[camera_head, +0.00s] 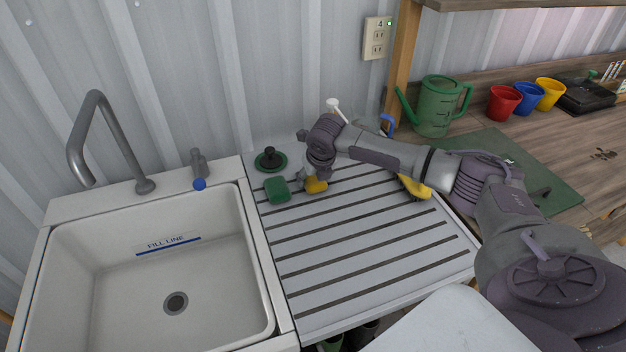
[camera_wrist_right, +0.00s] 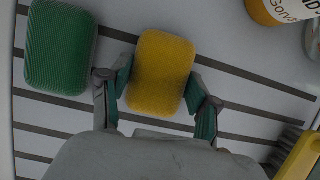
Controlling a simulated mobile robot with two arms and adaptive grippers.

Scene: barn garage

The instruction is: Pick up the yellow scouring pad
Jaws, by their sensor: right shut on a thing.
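The yellow scouring pad (camera_head: 316,185) lies on the slatted drainboard (camera_head: 345,267), just right of a green scouring pad (camera_head: 277,190). My right gripper (camera_head: 308,182) reaches down to it from above. In the right wrist view the yellow pad (camera_wrist_right: 161,73) sits between the two fingers of my right gripper (camera_wrist_right: 158,98), which is shut on it. The green pad (camera_wrist_right: 60,47) lies to the left, outside the fingers. In the head view my right wrist partly hides the yellow pad. My left gripper is not in view.
The sink (camera_head: 190,262) is left of the drainboard. A dark green plug (camera_head: 270,160) stands behind the pads. A yellow-handled brush (camera_head: 415,188) lies to the right, partly under my arm. A green watering can (camera_head: 438,106) and coloured cups stand on the wooden bench.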

